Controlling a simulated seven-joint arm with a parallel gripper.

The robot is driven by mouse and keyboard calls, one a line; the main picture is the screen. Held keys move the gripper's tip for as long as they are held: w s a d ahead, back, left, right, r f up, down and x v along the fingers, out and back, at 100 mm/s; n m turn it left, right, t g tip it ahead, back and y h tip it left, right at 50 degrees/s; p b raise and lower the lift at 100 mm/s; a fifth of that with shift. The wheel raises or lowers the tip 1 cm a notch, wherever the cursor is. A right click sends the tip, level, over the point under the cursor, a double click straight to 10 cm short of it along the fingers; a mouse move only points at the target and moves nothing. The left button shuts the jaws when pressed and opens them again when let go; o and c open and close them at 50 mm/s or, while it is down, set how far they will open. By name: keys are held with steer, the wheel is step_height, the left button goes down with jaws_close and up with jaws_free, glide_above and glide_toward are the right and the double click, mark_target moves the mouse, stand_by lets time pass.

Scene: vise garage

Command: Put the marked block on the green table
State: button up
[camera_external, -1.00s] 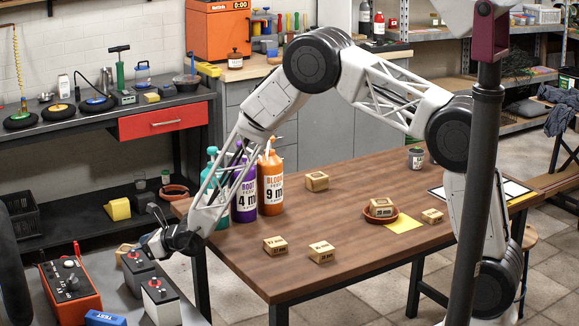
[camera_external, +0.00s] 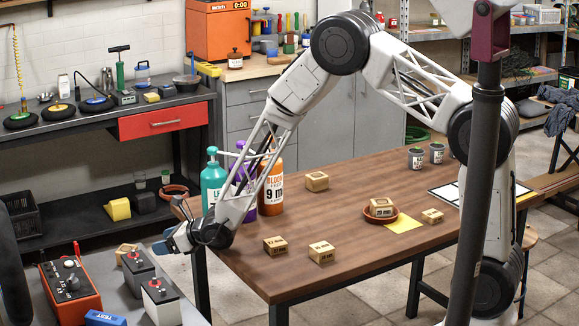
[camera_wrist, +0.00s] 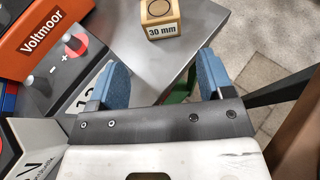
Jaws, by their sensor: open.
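A wooden block (camera_wrist: 160,18) with a dark ring on top and "30 mm" on its side sits on a grey tabletop (camera_wrist: 206,18) in the wrist view. It appears to be the block (camera_external: 127,251) behind the batteries in the external view. My gripper (camera_wrist: 162,80) is open, its two blue fingers apart and empty, with the block beyond them. In the external view my gripper (camera_external: 170,245) hangs above and right of that block. More wooden blocks, such as one (camera_external: 321,251) and another (camera_external: 275,245), lie on the brown table (camera_external: 345,275). I cannot tell which table is green.
Batteries (camera_external: 160,300) and an orange device (camera_external: 70,290) stand close around the block. Bottles (camera_external: 271,190) stand at the brown table's left end. A block (camera_external: 381,207) sits in a terracotta saucer beside a yellow sheet (camera_external: 404,224).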

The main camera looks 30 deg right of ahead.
stand_by(0.9)
steer(key=s+d+r+n+g+y, duration=0.1)
steer(key=s+d+r+n+g, duration=0.1)
steer(key=s+d+r+n, duration=0.5)
steer(key=s+d+r+n+g, duration=0.2)
steer(key=d+r+n, duration=0.1)
steer(key=r, duration=0.8)
steer(key=s+d+r+n+g+y, duration=0.1)
steer(key=s+d+r+n+g, duration=0.1)
steer(key=s+d+r+n, duration=0.55)
steer(key=s+d+r+n+h, duration=0.2)
steer(key=s+d+n+h, duration=0.1)
steer(key=s+d, duration=0.6)
steer(key=s+d+r+n+h, duration=0.3)
steer(key=s+d+h, duration=0.2)
steer(key=s+d, duration=0.4)
steer(key=s+d+r+n+g+h, duration=0.1)
steer(key=s+d+r+n+h, duration=0.1)
steer(key=s+d, duration=0.7)
steer(key=d+n+h, duration=0.1)
steer(key=d, duration=0.1)
steer(key=shift+s+d+r+h, duration=0.15)
steer(key=shift+s+d+h, duration=0.15)
steer(key=shift+s+h, duration=0.1)
steer(key=shift+w, duration=0.1)
stand_by(1.0)
steer(key=shift+o, duration=0.8)
